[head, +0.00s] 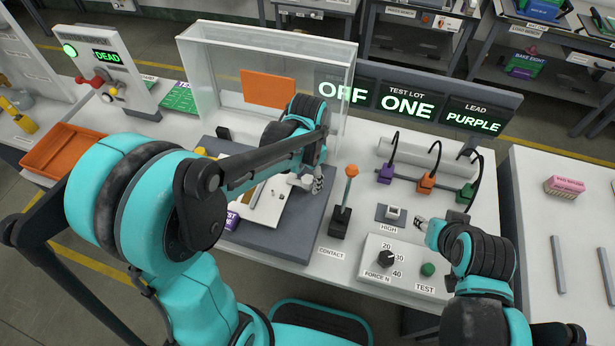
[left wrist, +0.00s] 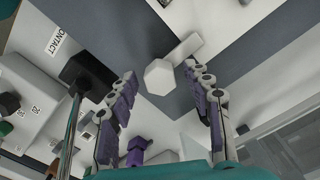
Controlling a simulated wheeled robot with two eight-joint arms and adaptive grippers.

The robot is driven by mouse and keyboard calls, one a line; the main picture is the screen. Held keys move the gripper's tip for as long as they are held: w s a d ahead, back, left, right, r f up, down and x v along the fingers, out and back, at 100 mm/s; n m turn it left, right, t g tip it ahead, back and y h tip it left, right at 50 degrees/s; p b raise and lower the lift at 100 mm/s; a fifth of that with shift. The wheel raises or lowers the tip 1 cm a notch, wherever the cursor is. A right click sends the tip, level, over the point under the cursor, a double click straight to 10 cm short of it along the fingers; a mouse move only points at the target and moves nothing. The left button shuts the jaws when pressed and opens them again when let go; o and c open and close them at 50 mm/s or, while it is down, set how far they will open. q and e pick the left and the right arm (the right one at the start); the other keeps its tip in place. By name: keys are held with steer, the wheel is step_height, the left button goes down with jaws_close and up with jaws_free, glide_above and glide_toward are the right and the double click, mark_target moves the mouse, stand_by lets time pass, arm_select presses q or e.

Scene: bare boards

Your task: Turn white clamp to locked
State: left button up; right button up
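A white clamp with a hexagonal knob and a short arm (left wrist: 160,76) shows in the left wrist view, on the edge of the dark grey base plate (left wrist: 165,20). My left gripper (left wrist: 165,95) is open, its two fingers apart on either side below the knob; I see no contact. In the head view my left gripper (head: 314,181) is over the right part of the base plate (head: 270,238), and the clamp is not clearly visible there. My right gripper (head: 424,228) is near the HIGH switch, too small to tell open or shut.
An orange-topped lever (head: 350,190) stands on a black base just right of my left gripper. A force dial box (head: 388,262) is nearer the front. A clear guard (head: 265,75) stands behind. Purple, orange and green plugs (head: 425,182) hang at the right.

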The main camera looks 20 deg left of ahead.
mark_target(307, 180)
arm_select(q)
steer(key=shift+r, duration=0.1)
step_height(307, 180, up, 12)
stand_by(0.5)
steer(key=shift+s, duration=0.1)
